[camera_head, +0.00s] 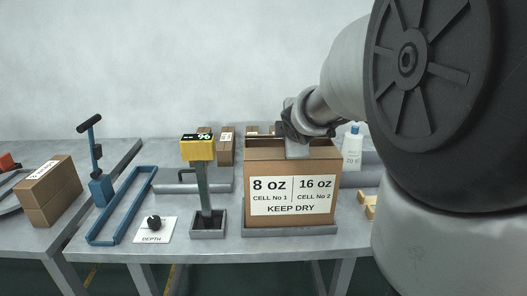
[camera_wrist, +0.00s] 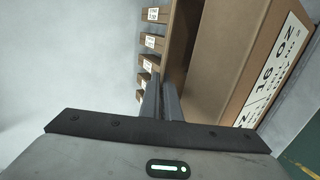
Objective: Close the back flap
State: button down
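The brown cardboard box (camera_head: 292,222) stands upright with a white label reading 8 oz and 16 oz on its front. Its top shows a broad tan flap surface (camera_wrist: 228,50) in the wrist view. A narrower brown panel (camera_wrist: 182,28) runs along the back side, which appears to be the back flap, raised; a dark gap lies between the two. My gripper (camera_head: 297,150) is over the top of the box, right of its middle. In the wrist view its two fingers (camera_wrist: 162,98) lie close together at the back panel's edge, with nothing visible between them. Contact cannot be told.
The box rests on a grey tray (camera_head: 290,231). A yellow scale display (camera_head: 198,150) on a post stands to its left. A blue frame (camera_head: 122,205) and a DEPTH card (camera_head: 155,232) lie further left. Small boxes (camera_wrist: 150,41) stand behind; a white bottle (camera_head: 352,150) stands right.

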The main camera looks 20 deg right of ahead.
jog(key=shift+f+b, duration=0.1)
jog(key=shift+b, duration=0.55)
jog(key=c, duration=2)
grip_release()
